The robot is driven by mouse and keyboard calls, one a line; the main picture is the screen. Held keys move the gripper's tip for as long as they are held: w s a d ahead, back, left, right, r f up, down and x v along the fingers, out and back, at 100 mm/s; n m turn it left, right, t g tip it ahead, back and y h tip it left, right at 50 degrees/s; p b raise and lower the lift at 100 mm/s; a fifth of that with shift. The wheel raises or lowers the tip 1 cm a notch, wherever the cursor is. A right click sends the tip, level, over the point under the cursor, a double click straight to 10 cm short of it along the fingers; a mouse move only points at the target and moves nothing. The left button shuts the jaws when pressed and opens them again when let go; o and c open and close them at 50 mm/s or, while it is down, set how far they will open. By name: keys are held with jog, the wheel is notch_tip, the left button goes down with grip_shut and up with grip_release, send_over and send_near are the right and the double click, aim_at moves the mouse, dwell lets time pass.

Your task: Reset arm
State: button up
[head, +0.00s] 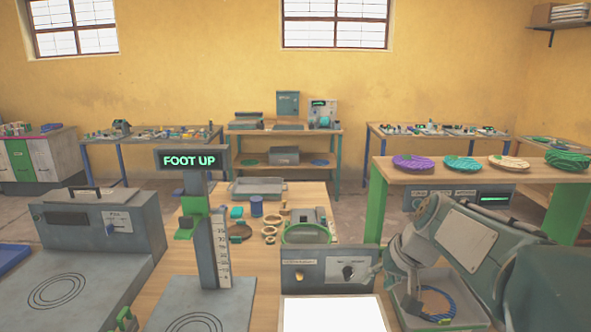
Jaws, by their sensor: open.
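My arm comes in from the right edge and folds down toward the lower right. My gripper (408,287) hangs at its end, low over the left side of a grey tray (470,325), open, with its fingers small and partly hidden. I see nothing held. A press column (216,240) with a scale and green carriage (190,220) stands left of centre under a lit "FOOT UP" sign (190,160).
A control box (318,272) with a knob and a white lit panel (333,314) stand left of my gripper. A raised shelf (455,173) with several patterned plates is behind my arm. A grey machine (100,230) stands left. Small parts cover the middle table.

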jog(key=s+f+h, duration=0.1)
jog(key=s+h, duration=0.1)
jog(key=s, duration=0.9)
jog(key=s+f+t+h, duration=0.1)
jog(key=s, duration=1)
jog(key=shift+a+f+n+h, duration=0.3)
jog(key=shift+a+n+h, duration=0.1)
